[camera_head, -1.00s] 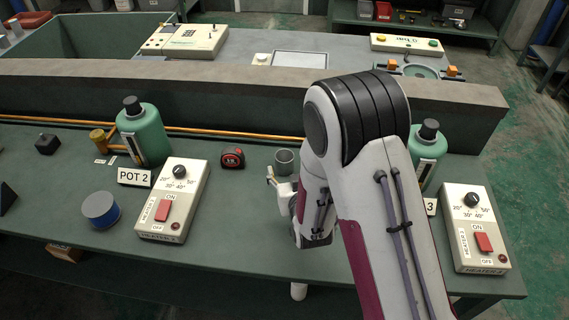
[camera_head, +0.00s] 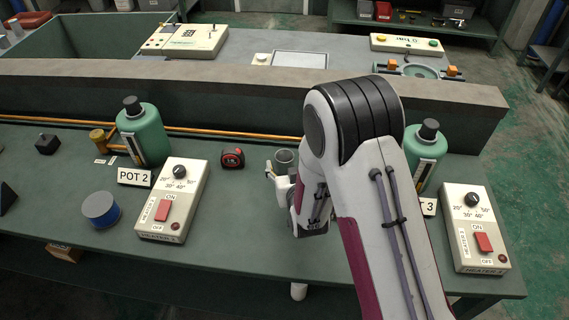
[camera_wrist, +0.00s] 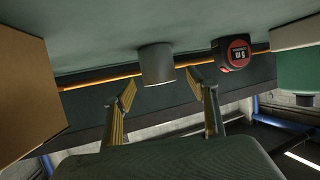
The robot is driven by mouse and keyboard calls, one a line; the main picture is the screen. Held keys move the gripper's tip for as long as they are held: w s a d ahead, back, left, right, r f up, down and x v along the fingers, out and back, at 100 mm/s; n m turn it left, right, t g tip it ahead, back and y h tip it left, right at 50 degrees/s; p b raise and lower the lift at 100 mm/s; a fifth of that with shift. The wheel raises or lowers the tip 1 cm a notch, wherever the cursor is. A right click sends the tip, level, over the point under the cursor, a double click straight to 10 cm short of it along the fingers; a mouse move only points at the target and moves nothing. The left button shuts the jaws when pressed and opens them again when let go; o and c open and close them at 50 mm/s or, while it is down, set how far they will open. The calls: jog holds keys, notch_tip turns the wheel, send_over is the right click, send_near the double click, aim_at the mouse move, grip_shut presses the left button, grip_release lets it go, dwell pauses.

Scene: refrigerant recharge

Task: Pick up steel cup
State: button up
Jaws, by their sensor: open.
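The steel cup (camera_head: 285,159) is a small grey cylinder standing on the green bench beyond my gripper (camera_head: 272,173) in the head view. In the wrist view the cup (camera_wrist: 157,64) shows ahead of my gripper (camera_wrist: 162,88), roughly in line with the gap between the two fingers. The fingers are apart and nothing is between them. In the head view my arm hides most of the gripper and the cup's right side is close to the arm.
A red and black tape measure (camera_head: 232,158) stands left of the cup. Heater boxes (camera_head: 173,200) and green bottles (camera_head: 143,134) stand on both sides. A copper pipe (camera_head: 230,134) runs behind, along the raised ledge (camera_head: 220,95).

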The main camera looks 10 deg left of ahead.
aim_at(283, 154)
jog(key=shift+w+a+f, duration=0.1)
jog(key=shift+w+a, duration=0.05)
jog(key=shift+w, duration=0.45)
jog(key=shift+w+a+f, duration=0.1)
jog(key=shift+w, duration=0.5)
jog(key=shift+x, duration=1)
jog(key=shift+s, duration=0.1)
jog(key=c, duration=1.2)
